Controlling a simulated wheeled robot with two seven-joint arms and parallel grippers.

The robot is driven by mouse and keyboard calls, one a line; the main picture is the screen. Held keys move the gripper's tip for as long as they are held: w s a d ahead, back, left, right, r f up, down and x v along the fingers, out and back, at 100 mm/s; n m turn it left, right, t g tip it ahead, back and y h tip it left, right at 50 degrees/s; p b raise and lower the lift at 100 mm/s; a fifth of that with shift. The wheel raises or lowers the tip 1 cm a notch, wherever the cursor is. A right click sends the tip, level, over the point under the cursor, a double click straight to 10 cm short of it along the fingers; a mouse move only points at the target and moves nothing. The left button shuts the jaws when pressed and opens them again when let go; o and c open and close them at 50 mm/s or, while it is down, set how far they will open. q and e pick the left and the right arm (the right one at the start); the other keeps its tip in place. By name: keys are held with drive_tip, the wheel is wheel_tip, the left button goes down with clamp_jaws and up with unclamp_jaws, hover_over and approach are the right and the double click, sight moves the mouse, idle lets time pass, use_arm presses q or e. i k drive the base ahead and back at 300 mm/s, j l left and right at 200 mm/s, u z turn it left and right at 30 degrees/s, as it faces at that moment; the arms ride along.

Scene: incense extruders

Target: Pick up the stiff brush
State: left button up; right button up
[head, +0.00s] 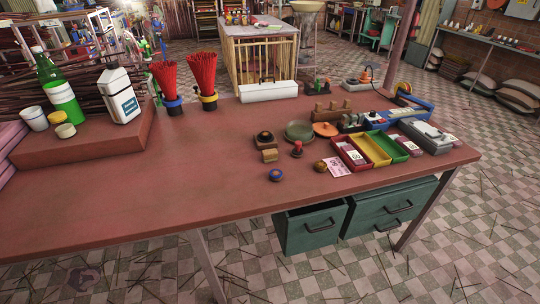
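I cannot clearly make out a stiff brush in the head view. Among the small items on the red-brown table (150,190) is a small tan block (269,156), possibly a brush. It sits just in front of a dark square piece with a round top (265,137). These items are too small to tell bristles. Neither of my grippers is in view, and nothing is seen being held.
Left are a green bottle (60,95), a white bottle (120,95) and two red stick bundles (202,80). Right are red, yellow and green trays (383,163) and a grey box (425,137). The table's front left is clear. Drawers (312,228) hang below.

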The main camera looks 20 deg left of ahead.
sight(271, 154)
drive_tip(key=i+l+u, duration=0.25)
drive_tip(key=i, duration=0.2)
drive_tip(key=i+l+u, duration=0.25)
drive_tip(key=i, duration=0.25)
